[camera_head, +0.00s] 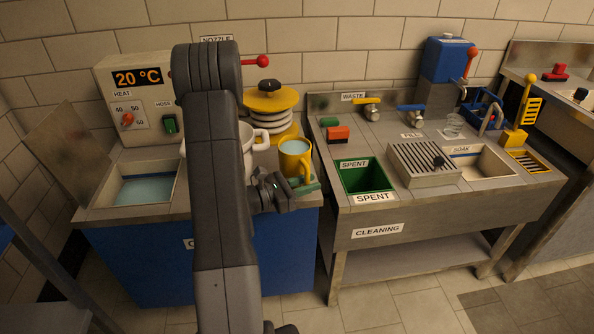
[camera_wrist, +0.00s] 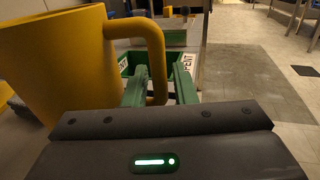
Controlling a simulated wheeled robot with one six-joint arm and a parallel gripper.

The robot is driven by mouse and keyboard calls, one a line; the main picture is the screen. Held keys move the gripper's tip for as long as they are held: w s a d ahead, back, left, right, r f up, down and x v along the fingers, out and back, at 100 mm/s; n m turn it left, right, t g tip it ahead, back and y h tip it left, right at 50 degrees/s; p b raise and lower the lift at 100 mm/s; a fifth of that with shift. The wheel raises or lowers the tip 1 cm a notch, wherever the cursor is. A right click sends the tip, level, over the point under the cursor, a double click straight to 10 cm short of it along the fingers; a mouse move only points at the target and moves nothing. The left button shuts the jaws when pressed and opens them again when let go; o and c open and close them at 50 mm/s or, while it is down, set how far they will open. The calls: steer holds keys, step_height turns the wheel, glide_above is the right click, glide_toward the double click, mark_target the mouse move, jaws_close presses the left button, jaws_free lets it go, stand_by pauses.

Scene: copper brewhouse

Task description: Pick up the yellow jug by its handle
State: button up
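The yellow jug (camera_head: 293,162) stands upright near the right edge of the blue counter, with pale liquid inside. In the wrist view the jug (camera_wrist: 60,65) fills the left side, its handle (camera_wrist: 157,62) facing right. My gripper (camera_wrist: 160,85) has green fingers, one on each side of the handle's lower part. The fingers are apart; a gap shows between the handle and the right finger, and the left finger is close to the handle. In the head view my gripper (camera_head: 308,186) is low at the jug's right front, partly behind my arm.
A white pot (camera_head: 247,150) stands just left of the jug, partly hidden by my arm. A stack of plates with a yellow top (camera_head: 268,103) is behind. The cleaning bench (camera_head: 420,215) with a green spent bin (camera_head: 365,178) lies to the right across a narrow gap.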

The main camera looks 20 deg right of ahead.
jaws_close()
steer(key=shift+r, duration=0.15)
